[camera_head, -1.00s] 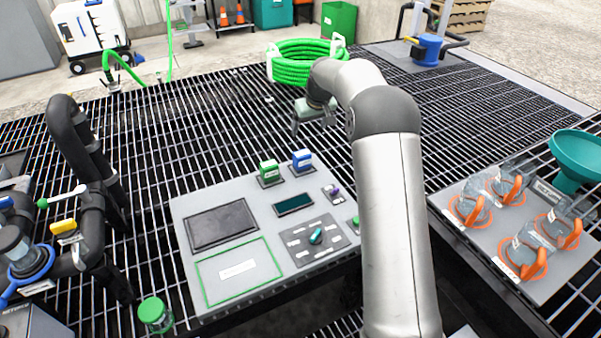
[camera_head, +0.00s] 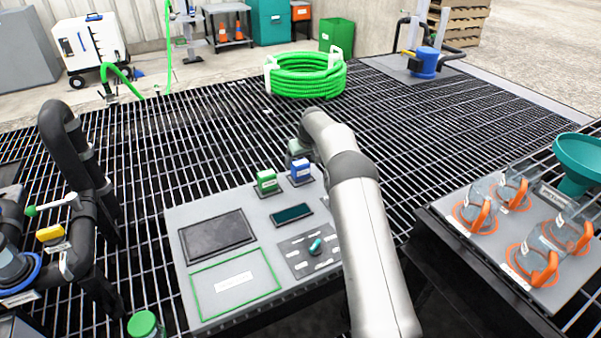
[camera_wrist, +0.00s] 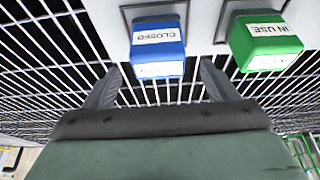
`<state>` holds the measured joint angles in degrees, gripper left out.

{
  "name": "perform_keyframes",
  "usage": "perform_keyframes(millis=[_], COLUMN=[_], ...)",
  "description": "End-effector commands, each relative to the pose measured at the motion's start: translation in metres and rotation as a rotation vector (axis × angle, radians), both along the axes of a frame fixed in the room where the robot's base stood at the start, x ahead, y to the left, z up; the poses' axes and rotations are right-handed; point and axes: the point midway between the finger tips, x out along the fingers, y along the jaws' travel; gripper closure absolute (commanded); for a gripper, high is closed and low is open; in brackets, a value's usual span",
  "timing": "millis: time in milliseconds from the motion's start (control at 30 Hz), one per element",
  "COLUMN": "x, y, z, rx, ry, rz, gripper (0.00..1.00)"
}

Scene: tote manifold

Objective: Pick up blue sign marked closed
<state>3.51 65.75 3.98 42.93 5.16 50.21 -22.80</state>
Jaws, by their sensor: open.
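The blue sign marked CLOSED (camera_wrist: 158,48) stands on the grey panel's far edge; in the head view it shows as a small blue block (camera_head: 301,171). A green sign marked IN USE (camera_wrist: 264,42) stands beside it, also seen in the head view (camera_head: 267,181). My gripper (camera_wrist: 158,85) is open in the wrist view, its two fingers apart and pointing toward the blue sign. The blue sign appears beyond and between the fingertips, and I see no grip on it. In the head view my gripper is mostly hidden behind my arm, just behind the blue sign.
The grey panel (camera_head: 180,222) has a dark screen, a green-outlined area and a knob (camera_head: 315,246). A coiled green hose (camera_head: 305,75) lies behind on the grating. Black pipes (camera_head: 70,150) stand at left. Clear jugs with orange handles (camera_head: 510,190) stand at right.

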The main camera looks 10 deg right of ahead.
Motion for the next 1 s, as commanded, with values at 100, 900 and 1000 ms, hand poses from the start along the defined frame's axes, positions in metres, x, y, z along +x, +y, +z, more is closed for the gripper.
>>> perform_keyframes(millis=[100,900,1000], x=[0.004,0.017,0.017], y=[0.001,0.004,0.004], z=[-0.016,-0.048,-0.048], rx=[0.000,0.001,0.001], ry=[0.003,0.001,0.001], rz=[0.000,0.000,0.000], gripper=[0.20,0.70,0.70])
